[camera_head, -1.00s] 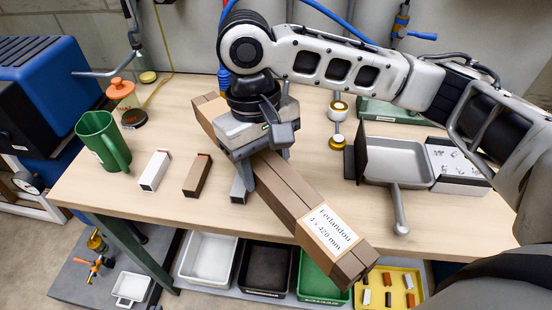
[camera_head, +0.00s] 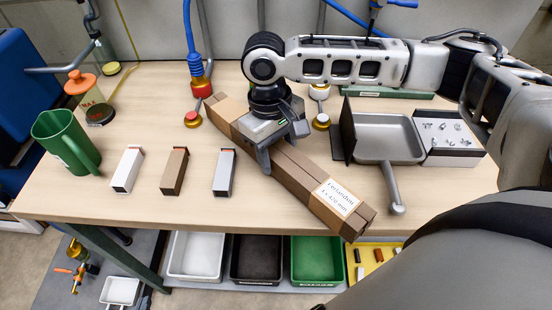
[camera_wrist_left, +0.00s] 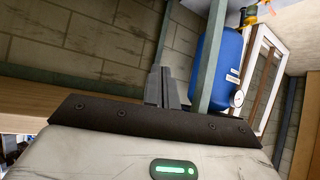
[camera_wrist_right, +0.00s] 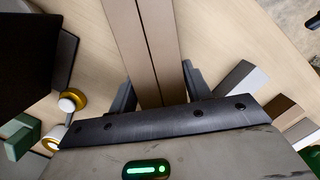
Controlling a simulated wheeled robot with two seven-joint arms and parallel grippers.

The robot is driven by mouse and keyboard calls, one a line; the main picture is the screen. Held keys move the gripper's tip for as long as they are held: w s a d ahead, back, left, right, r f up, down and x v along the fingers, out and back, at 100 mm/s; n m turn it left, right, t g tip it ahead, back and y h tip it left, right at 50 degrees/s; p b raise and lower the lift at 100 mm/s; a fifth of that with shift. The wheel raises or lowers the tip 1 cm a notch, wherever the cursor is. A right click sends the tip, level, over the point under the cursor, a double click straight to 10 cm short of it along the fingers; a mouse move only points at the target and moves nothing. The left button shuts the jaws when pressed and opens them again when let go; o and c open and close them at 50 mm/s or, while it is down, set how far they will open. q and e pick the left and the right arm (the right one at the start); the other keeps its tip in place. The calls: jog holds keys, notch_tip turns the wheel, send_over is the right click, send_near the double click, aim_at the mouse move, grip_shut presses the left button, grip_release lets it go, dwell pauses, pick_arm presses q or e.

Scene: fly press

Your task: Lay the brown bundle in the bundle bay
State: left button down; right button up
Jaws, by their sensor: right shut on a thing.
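The brown bundle (camera_head: 293,178) is a long pack of bars with a white label. It lies diagonally over the bench, its near end by the front edge. My right gripper (camera_head: 272,147) is shut around it near its middle, from above. In the right wrist view the bundle (camera_wrist_right: 143,45) runs between the fingers of my right gripper (camera_wrist_right: 158,92). I cannot tell whether the bundle touches the bench top. My left gripper (camera_wrist_left: 164,86) shows only in the left wrist view, its fingers together and nothing between them. I cannot make out which place is the bundle bay.
White (camera_head: 127,170), brown (camera_head: 175,172) and grey (camera_head: 225,173) bars lie left of the bundle. A grey pan (camera_head: 388,140) with its handle toward the front stands at right. A green jug (camera_head: 68,143) is at left. Bins (camera_head: 317,262) stand below the bench's front edge.

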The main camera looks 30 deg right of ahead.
jog(key=shift+f, duration=0.25)
jog(key=o, duration=1.5)
jog(key=shift+f, duration=0.15)
